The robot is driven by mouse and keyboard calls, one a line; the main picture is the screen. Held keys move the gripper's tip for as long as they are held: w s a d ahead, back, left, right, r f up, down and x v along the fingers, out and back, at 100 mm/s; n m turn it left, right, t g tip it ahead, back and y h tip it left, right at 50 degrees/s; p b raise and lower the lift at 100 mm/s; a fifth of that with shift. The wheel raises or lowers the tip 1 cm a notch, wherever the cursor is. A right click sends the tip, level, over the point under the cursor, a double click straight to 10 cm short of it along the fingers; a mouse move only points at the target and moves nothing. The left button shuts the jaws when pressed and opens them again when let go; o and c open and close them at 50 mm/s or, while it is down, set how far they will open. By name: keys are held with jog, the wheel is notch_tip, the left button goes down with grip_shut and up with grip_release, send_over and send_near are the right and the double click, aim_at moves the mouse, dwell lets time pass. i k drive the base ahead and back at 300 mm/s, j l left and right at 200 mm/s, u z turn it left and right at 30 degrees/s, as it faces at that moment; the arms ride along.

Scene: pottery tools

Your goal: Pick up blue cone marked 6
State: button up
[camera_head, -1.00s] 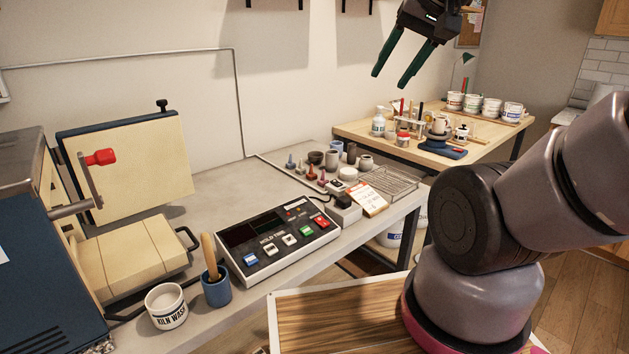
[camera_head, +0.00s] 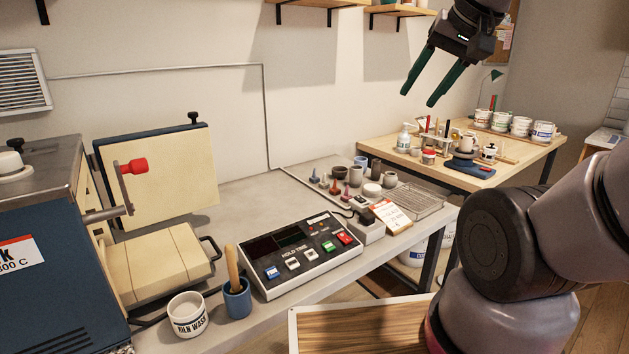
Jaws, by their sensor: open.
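Several small cones stand in a row on the grey worktop beside the small pots. A blue cone (camera_head: 314,176) is at the left end, with another bluish cone (camera_head: 324,181) close by. A red cone (camera_head: 335,187) and a darker reddish cone (camera_head: 345,193) stand to the right. The marks on them are too small to read, so I cannot tell which is marked 6. My gripper (camera_head: 417,98) is open and empty, high up in front of the wall, above and to the right of the cones, well apart from them.
A control panel (camera_head: 299,255) lies in front of the cones, with a price-like card (camera_head: 389,216) and wire rack (camera_head: 418,202) to their right. Small pots (camera_head: 356,176) stand close behind them. An open kiln (camera_head: 150,180) is at left. The worktop left of the cones is clear.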

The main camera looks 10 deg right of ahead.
aim_at(313, 179)
jog(key=i+l+u, duration=0.2)
jog(key=l, duration=0.2)
jog(key=i+l+u, duration=0.2)
jog(key=l, duration=0.25)
jog(key=i+l+u, duration=0.2)
jog(key=l, duration=0.2)
jog(key=l+u, duration=0.2)
jog(key=l, duration=0.25)
jog(key=i+l+u, duration=0.2)
jog(key=l, duration=0.3)
jog(key=k, duration=0.1)
